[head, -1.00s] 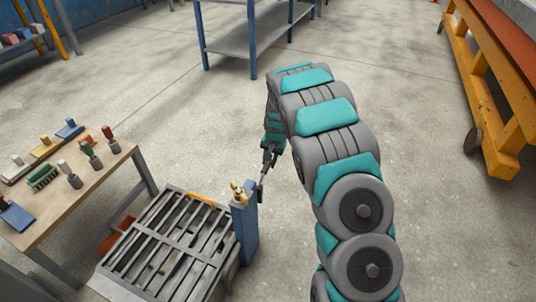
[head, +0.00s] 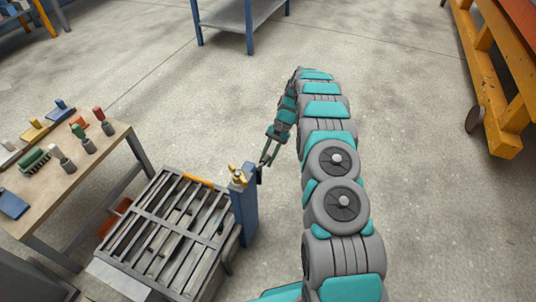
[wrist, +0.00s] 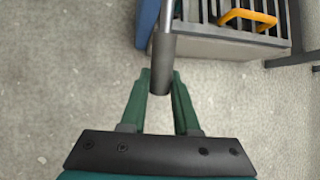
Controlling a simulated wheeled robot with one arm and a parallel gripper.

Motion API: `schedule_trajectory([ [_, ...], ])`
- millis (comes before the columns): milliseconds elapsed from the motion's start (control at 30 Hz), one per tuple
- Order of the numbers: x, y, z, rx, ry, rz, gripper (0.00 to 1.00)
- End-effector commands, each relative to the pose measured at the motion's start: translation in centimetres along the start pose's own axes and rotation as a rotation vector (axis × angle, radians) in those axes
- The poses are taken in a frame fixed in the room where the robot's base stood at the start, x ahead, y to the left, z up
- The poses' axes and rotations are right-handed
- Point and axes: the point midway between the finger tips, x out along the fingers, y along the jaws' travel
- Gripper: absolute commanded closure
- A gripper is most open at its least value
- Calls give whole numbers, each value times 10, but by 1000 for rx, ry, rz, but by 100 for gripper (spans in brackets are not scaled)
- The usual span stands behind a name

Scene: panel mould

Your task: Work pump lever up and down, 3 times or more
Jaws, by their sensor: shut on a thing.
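The pump is a blue post (head: 244,212) with a brass fitting (head: 238,177) on top, at the right side of a grated bench. Its lever (head: 259,175) stands out at the post's right side. In the wrist view the lever (wrist: 161,68) is a grey rod with a dark grip end. My gripper (head: 266,160) is at the lever's free end. In the wrist view the green fingers of my gripper (wrist: 161,82) are shut on the dark grip, one on each side. The lever's joint is hard to make out.
The grated bench (head: 170,228) has a yellow handle (head: 198,181). A wooden table (head: 88,165) with small tools and coloured blocks stands at the left. A blue-legged rack (head: 250,30) is at the back, an orange frame (head: 505,90) at the right. The floor between is clear.

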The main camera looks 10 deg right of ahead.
Motion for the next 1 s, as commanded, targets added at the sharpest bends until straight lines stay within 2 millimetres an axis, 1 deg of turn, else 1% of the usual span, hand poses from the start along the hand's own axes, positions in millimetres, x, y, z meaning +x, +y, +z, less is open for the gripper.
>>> schedule_trajectory([
  [33,2,1,-2,5,-13,-1,100],
  [300,10,3,-2,16,-74,-1,100],
  [800,12,3,-1,18,-89,0,100],
  [833,12,3,-1,18,-89,0,67],
  [1000,11,3,-1,18,-87,-1,48],
])
